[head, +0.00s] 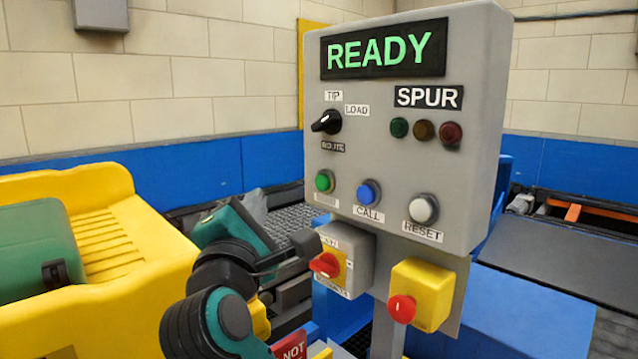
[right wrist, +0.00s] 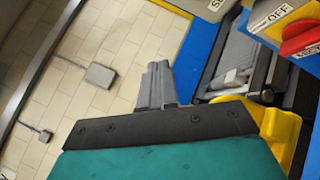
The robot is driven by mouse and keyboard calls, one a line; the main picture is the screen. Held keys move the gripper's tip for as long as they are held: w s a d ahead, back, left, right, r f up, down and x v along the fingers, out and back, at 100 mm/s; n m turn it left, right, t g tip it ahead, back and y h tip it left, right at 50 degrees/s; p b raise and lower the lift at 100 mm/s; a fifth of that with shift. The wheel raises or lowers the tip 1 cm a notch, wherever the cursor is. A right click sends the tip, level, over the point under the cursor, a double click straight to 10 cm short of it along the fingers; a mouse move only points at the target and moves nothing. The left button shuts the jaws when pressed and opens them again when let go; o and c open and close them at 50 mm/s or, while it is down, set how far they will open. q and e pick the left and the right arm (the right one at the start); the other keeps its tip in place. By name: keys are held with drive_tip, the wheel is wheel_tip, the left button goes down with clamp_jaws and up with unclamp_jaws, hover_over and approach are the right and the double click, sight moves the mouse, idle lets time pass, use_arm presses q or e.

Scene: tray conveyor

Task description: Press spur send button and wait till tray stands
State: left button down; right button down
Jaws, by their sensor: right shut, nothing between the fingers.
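A grey control box (head: 400,120) marked SPUR faces me, its display (head: 385,52) reading READY in green. A green button (head: 324,181) sits at its lower left; the label below it is too small to read. My right gripper (head: 305,243) is shut and empty, below the green button and close to the grey switch box; I see no contact with the button. Its closed fingers (right wrist: 157,85) also show in the right wrist view. My left gripper is not in view. No tray can be clearly made out.
A blue CALL button (head: 369,192) and white RESET button (head: 423,209) are beside the green one. Below are a red rotary switch (head: 325,265) and a red knob on a yellow box (head: 423,292). A yellow ribbed structure (head: 150,240) stands left.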

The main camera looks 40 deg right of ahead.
sight(322, 182)
use_arm(q)
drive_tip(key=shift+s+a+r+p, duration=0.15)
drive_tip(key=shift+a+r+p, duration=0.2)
drive_tip(key=shift+p, duration=0.45)
use_arm(e)
drive_tip(key=d, duration=0.8)
drive_tip(key=shift+w+d, duration=0.35)
drive_tip(key=shift+d, duration=0.05)
idle(0.9)
drive_tip(key=shift+d, duration=0.4)
